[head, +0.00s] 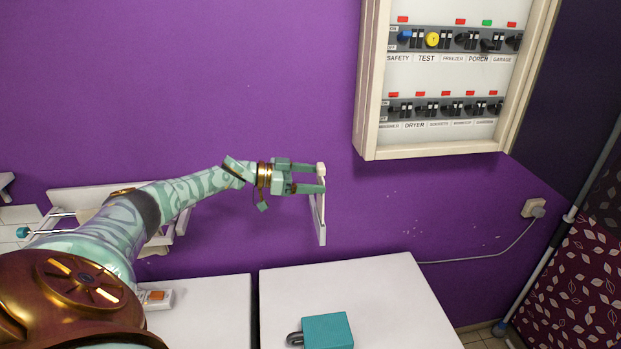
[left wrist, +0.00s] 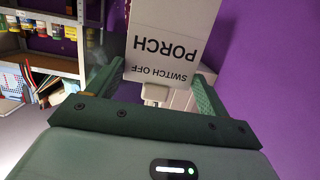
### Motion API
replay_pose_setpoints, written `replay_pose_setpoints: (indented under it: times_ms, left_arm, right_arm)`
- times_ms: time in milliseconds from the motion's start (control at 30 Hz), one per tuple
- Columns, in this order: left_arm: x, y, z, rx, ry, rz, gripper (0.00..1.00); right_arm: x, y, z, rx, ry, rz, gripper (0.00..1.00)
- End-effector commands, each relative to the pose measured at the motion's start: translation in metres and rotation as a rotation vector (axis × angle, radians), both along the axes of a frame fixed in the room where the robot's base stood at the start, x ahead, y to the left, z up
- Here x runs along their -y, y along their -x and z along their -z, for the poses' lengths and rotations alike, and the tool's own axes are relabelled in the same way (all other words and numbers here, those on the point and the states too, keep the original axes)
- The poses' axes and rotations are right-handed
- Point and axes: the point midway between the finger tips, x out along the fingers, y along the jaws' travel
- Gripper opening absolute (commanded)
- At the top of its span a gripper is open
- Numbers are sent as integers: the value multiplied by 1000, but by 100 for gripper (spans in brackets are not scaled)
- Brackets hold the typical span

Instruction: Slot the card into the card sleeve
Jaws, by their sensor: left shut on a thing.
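My left gripper (head: 319,179) is shut on a white card (head: 319,215), held in front of the purple wall, left of and below the breaker panel. The card is seen nearly edge-on in the head view. In the left wrist view the card (left wrist: 172,40) stands between the fingers, its upside-down text reading "SWITCH OFF PORCH". A small pale block (left wrist: 155,92) shows at its lower edge between the fingers. I cannot make out the card sleeve for certain. My right gripper is not in view.
The breaker panel (head: 367,100) hangs upper right with two rows of switches. Two white tabletops (head: 390,290) stand below. A teal padlock-like block (head: 328,330) lies on the right one. A white rack (head: 85,196) is partly behind my arm. A socket (head: 533,207) has a cable.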

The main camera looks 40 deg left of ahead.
Motion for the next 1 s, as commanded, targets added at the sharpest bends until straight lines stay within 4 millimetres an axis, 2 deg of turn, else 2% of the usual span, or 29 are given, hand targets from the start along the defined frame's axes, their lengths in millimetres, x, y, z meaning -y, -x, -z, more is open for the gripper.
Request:
replay_pose_setpoints:
  times_ms: [1000]
  left_arm:
    - [0,0,27,-1,1,0,57]
  right_arm:
    - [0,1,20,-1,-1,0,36]
